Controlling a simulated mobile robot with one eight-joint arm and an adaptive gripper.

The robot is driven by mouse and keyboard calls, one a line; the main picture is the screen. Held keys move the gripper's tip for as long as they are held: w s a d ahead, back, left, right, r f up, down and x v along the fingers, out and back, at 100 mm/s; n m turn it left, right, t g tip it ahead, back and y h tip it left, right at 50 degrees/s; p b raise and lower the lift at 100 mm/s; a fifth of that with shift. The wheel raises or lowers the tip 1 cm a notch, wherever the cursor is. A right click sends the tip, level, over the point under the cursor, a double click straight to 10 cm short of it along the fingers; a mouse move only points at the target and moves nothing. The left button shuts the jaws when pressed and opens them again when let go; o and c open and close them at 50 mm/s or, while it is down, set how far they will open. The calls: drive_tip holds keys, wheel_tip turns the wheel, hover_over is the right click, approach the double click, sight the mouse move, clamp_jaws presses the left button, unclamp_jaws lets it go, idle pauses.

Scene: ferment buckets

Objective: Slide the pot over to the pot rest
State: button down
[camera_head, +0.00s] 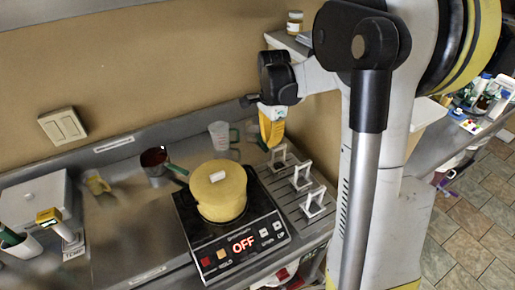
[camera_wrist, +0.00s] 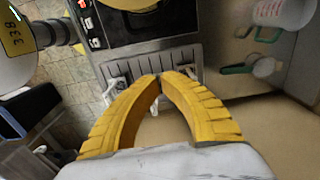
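The yellow pot (camera_head: 222,200) with a lid and a pale knob sits upright on a black cooker (camera_head: 190,222) whose display reads OFF. Part of the pot also shows at the top of the wrist view (camera_wrist: 130,4). Right beside the cooker is a slatted grey metal panel (camera_head: 292,212), which looks like the pot rest; it also shows in the wrist view (camera_wrist: 180,62). Several white brackets (camera_head: 301,178) stand along it. My gripper (camera_head: 271,142) is above the panel's back end, apart from the pot. Its yellow fingers (camera_wrist: 160,76) meet at the tips, with nothing held.
A green-handled saucepan (camera_head: 156,167) stands left behind the pot. A clear measuring jug (camera_head: 219,136) stands at the back wall. A grey box (camera_head: 32,200) is at the far left. A jar (camera_head: 294,22) stands on a shelf behind my arm.

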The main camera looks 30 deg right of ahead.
drive_tip(key=a+f, duration=0.1)
drive_tip(key=f, duration=0.2)
drive_tip(key=a+f+b, duration=0.1)
drive_tip(key=f, duration=0.2)
drive_tip(key=a+f+b, duration=0.1)
drive_tip(key=a+f, duration=0.1)
drive_tip(key=f, duration=0.1)
drive_tip(key=shift+f, duration=0.25)
drive_tip(key=shift+a, duration=0.15)
drive_tip(key=a+b, duration=0.3)
drive_tip(key=a, duration=2.7)
drive_tip(key=shift+a, duration=0.15)
